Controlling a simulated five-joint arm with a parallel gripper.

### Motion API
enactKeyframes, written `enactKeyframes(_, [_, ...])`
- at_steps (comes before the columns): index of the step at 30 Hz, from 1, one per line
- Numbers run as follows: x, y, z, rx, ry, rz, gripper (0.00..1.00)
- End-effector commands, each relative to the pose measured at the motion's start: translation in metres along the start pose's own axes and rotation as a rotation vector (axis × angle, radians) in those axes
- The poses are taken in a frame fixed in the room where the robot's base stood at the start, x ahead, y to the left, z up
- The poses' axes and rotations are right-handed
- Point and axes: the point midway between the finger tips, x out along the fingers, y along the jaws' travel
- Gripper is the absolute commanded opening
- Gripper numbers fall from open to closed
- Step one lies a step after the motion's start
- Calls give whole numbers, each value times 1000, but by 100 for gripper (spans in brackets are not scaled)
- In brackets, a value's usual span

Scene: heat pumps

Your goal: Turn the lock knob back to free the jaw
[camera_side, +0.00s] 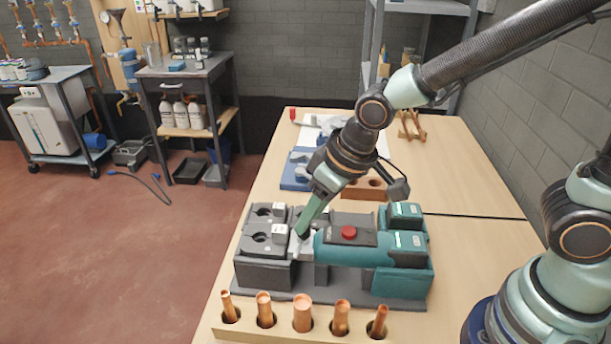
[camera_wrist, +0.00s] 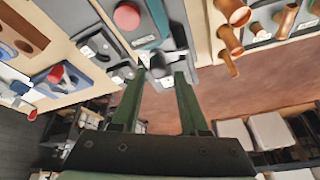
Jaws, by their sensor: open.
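A teal press tool (camera_side: 340,250) lies in a dark grey stand, its head to the left and a red button (camera_side: 349,232) on top. My gripper (camera_side: 302,232) points down at the tool's grey head end in the side view. In the wrist view my gripper's green fingers (camera_wrist: 158,79) are apart. A small grey part (camera_wrist: 157,66), which looks like the lock knob, shows just past and between the fingertips. Whether the fingers touch it, and how the knob is turned, I cannot tell. The jaw in the tool's head is mostly hidden by my gripper in the side view.
Grey jaw blocks (camera_side: 257,239) with round openings sit left of the tool head, close to my gripper. Teal batteries (camera_side: 405,216) stand at the right. A wooden rack (camera_side: 283,332) of upright copper tubes (camera_side: 302,312) is in front. Blue items (camera_side: 296,170) lie behind.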

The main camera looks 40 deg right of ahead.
Motion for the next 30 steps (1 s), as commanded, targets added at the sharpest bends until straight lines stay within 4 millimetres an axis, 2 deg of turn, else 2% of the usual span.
enactKeyframes(3, [15, 1, 1, 0, -4, 2, 44])
enactKeyframes(9, [27, 2, 0, 0, -1, 2, 44])
enactKeyframes(20, [30, 2, -1, 1, 2, 2, 44])
enactKeyframes(21, [30, 2, -1, 1, 2, 2, 29])
enactKeyframes(23, [30, 2, -1, 1, 2, 2, 6])
enactKeyframes(24, [30, 2, -1, 0, 2, 2, 0])
enactKeyframes(30, [30, 2, 0, -25, 2, 1, 0])
